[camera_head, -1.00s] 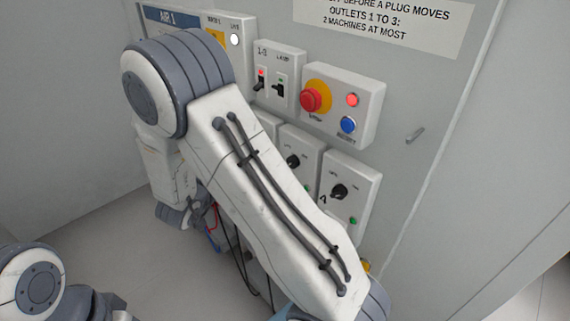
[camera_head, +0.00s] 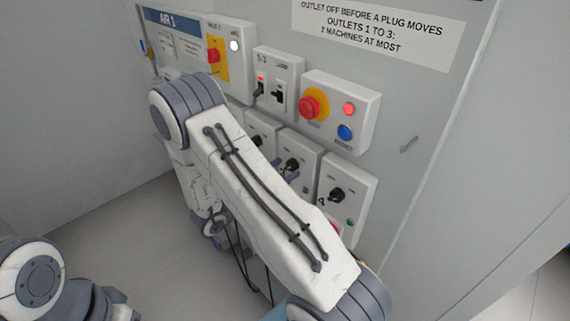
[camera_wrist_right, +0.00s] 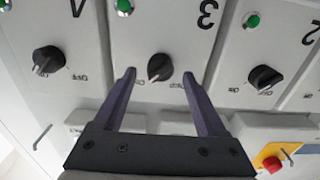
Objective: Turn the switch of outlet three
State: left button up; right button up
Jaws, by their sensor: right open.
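Outlet three's black rotary switch (camera_wrist_right: 160,68) sits on a pale panel marked 3 in the right wrist view, which shows the panels upside down. In the head view this switch (camera_head: 291,166) is on the middle panel of the lower row, partly covered by my gripper. My right gripper (camera_wrist_right: 159,76) is open, its two purple fingers on either side of the switch, with a gap to it on each side. I cannot tell whether the fingertips reach its depth. In the head view only bits of the right gripper (camera_head: 284,169) show behind my forearm. My left gripper is not in view.
Switch four (camera_wrist_right: 48,60) and switch two (camera_wrist_right: 265,77) flank switch three, each with a green lamp on its panel. Above in the head view are a red emergency button (camera_head: 313,104), a blue button (camera_head: 345,132) and a two-switch box (camera_head: 277,82). Cables hang below.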

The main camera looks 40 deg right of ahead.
jog(key=shift+d, duration=0.65)
grip_shut()
